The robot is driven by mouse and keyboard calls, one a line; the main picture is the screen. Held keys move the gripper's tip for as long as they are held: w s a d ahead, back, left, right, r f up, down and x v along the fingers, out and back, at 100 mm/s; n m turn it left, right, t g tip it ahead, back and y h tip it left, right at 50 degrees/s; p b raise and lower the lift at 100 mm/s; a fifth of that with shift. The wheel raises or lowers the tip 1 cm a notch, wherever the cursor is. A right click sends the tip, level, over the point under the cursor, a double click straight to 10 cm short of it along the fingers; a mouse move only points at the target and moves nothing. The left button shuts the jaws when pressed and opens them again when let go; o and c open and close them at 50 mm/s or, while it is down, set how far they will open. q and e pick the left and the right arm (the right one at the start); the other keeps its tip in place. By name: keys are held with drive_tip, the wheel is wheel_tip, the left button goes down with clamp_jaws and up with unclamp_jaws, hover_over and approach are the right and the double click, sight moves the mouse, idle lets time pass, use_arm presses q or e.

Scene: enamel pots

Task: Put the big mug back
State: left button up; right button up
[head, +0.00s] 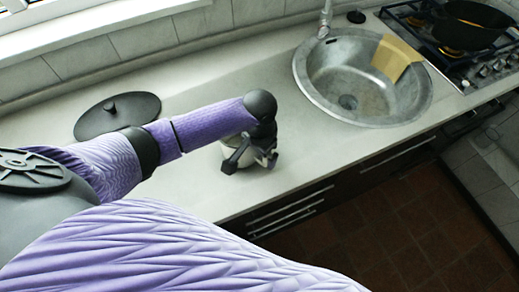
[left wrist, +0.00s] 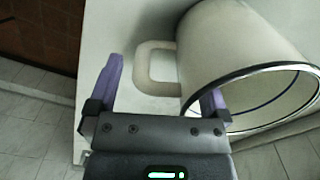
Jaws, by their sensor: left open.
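My left gripper (left wrist: 163,78) is open there, one finger left of the handle and the other overlapping the mug's rim. I cannot tell whether either finger touches the mug. My right gripper is not in view.
A black round lid (head: 103,119) lies on the counter (head: 325,160) behind my left arm. A round metal sink (head: 320,80) holds a tan board (head: 393,57). A dark pan (head: 472,24) sits on the stove at the far right. The counter between mug and sink is clear.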

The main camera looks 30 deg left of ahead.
use_arm(q)
wheel_tip(320, 180, up, 12)
drive_tip(key=p, duration=0.4)
drive_tip(key=shift+r, duration=0.15)
idle(1.0)
idle(0.5)
